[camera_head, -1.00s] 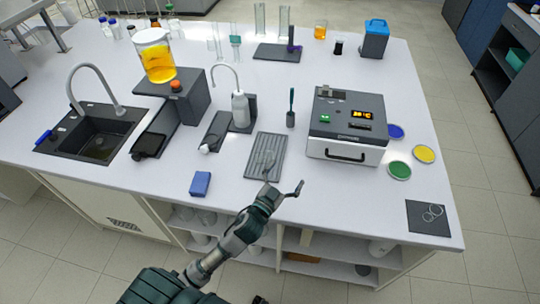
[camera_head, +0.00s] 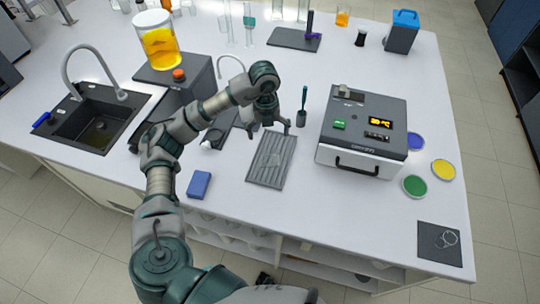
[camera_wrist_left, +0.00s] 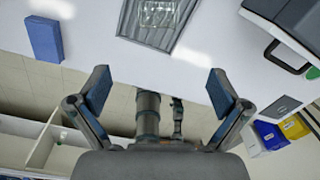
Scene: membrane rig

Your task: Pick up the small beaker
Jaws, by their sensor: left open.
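A small clear glass vessel, likely the small beaker (camera_head: 272,159), is on the grey ridged tray (camera_head: 262,179) near the table's front edge. It is faint in the head view; in the wrist view its clear outline with pale markings (camera_wrist_left: 158,13) shows at the top edge, partly cut off. My left gripper (camera_head: 270,130) is above the far part of the tray, fingers pointing down and apart. In the wrist view its two fingers (camera_wrist_left: 158,92) are wide open with nothing between them. The glass is beyond the fingertips there. My right gripper is not in view.
A grey heating box (camera_head: 362,133) stands right of the tray, with a green-handled tool in a holder (camera_head: 301,118) between. A blue block (camera_head: 199,184) lies left of the tray. A large beaker of orange liquid (camera_head: 158,45) stands on a dark block behind.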

